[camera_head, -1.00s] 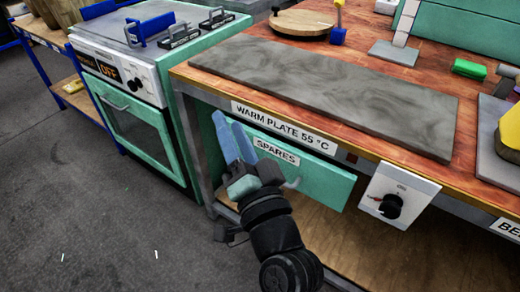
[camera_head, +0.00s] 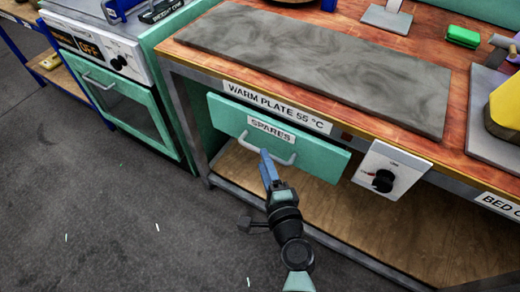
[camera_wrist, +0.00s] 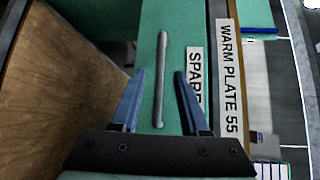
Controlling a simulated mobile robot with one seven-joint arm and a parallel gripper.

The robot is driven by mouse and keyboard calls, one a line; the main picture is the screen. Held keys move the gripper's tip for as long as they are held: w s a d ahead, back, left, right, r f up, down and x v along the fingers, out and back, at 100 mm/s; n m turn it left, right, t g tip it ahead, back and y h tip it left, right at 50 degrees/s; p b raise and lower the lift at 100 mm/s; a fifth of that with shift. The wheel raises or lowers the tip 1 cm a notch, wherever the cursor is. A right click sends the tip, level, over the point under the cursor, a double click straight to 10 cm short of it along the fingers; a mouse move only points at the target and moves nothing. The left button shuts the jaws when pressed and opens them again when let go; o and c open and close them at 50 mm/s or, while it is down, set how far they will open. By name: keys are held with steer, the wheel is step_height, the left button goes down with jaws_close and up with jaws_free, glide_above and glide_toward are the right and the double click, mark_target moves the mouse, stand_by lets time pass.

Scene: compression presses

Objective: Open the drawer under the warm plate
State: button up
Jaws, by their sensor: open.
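The warm plate (camera_head: 310,60) is a grey slab on the wooden worktop. Under it, the green drawer (camera_head: 325,160), labelled SPARES, looks shut. Its pale bar handle (camera_head: 284,160) also shows in the wrist view (camera_wrist: 161,70), running up the picture. My gripper (camera_head: 265,154) is open in front of the handle, with its blue fingers toward it. In the wrist view the handle lies between the two fingers (camera_wrist: 160,76), apart from both sides. I cannot tell whether the tips reach past the bar. My gripper hides part of the handle in the head view.
A white control box with a black knob (camera_head: 384,180) hangs right of the drawer. A wooden lower shelf (camera_head: 370,225) lies below. A green oven (camera_head: 125,115) stands to the left. The grey floor in front is clear.

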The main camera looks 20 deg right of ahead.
steer(key=shift+w+d+f, duration=0.15)
steer(key=shift+w, duration=1)
steer(key=shift+w+d+f, duration=0.1)
steer(key=shift+w+f, duration=0.05)
steer(key=shift+w, duration=1)
jaws_close()
